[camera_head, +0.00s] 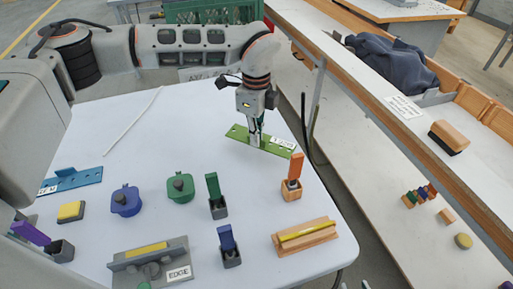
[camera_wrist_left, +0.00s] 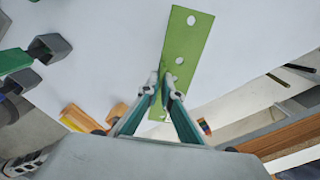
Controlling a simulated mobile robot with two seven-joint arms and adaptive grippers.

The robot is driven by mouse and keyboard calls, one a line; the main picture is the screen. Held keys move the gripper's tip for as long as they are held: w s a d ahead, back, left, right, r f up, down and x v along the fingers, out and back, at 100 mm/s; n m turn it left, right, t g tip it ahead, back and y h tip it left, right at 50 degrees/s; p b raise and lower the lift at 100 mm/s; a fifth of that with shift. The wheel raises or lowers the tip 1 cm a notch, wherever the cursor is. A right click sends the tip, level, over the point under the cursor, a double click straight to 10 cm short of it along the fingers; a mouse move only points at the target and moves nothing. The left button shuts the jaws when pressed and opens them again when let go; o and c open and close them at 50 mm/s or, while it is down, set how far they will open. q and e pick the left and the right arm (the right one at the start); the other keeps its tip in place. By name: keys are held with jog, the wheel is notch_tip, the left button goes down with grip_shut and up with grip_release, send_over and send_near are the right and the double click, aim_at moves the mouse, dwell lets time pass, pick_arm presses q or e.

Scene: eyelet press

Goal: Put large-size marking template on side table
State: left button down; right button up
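A long green plate with holes (camera_head: 270,143), with a small white label on its right end, lies at the far right part of the white table (camera_head: 120,115). The label is too small to read surely. A blue plate (camera_head: 72,181) with an upright part and a label lies at the left edge. My left gripper (camera_head: 254,144) points down at the green plate. In the left wrist view its fingertips (camera_wrist_left: 163,88) lie close on either side of a narrow strip of the green plate (camera_wrist_left: 190,42). I cannot tell whether they press on it. My right gripper is not in view.
Several stamps, pots and blocks stand on the table's front half, with an EDGE holder (camera_head: 150,262) and a wooden holder (camera_head: 305,236). A long white bench (camera_head: 400,125) runs along the right, with a dark cloth (camera_head: 392,62). A green crate (camera_head: 210,10) is behind.

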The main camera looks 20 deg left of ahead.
aim_at(256, 158)
pick_arm(q)
jog(key=shift+f, duration=2.3)
jog(key=shift+f, duration=0.2)
jog(key=c, duration=2.3)
grip_release()
jog(key=shift+r, duration=0.1)
notch_tip(256, 158, up, 12)
jog(key=shift+r, duration=0.1)
